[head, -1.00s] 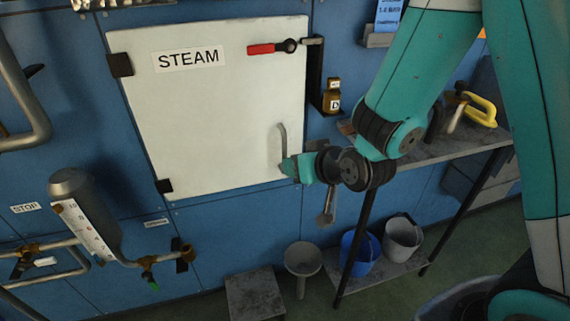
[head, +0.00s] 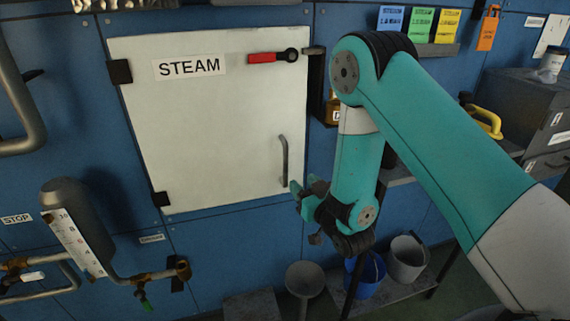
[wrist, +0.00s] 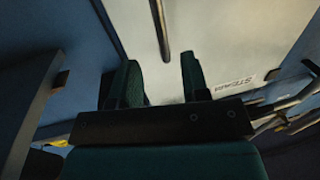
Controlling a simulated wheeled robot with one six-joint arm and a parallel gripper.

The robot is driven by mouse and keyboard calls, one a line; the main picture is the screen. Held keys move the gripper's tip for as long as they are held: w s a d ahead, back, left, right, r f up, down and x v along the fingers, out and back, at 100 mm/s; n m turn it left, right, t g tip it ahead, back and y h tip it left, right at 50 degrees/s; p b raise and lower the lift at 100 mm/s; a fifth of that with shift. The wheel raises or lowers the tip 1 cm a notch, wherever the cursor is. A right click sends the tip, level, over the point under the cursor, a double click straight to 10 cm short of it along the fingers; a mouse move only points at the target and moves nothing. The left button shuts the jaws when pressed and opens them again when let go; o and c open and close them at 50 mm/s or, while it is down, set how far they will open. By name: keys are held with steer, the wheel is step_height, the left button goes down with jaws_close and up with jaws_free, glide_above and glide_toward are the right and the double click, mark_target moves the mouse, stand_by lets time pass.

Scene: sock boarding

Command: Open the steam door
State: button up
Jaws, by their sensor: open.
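The white steam door (head: 215,115), lettered STEAM, lies flush in the blue wall in the head view, hinges at left. Its grey vertical bar handle (head: 285,160) is at the lower right. A red-gripped latch lever (head: 272,58) lies level near the top right corner, its dark end beside a small wall bracket (head: 314,50). My gripper (head: 302,185) is open and empty, just below and right of the handle. In the wrist view the two green fingers (wrist: 160,80) stand apart, with the handle (wrist: 160,28) ahead between them, apart from the tips.
A brass padlock-like item (head: 332,112) hangs right of the door, partly behind my arm. A bench with a yellow-handled tool (head: 487,122) is at right. A blue bucket (head: 368,275) and a grey bucket (head: 407,258) stand below. A gauge tank with pipes (head: 75,225) is at lower left.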

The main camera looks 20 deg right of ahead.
mark_target(287, 166)
steer(key=w, duration=0.3)
steer(key=w+a+p, duration=0.1)
steer(key=w, duration=0.2)
steer(key=w+a+p, duration=0.1)
steer(key=w, duration=0.2)
steer(key=shift+r, duration=0.1)
steer(key=shift+w, duration=0.4)
jaws_close()
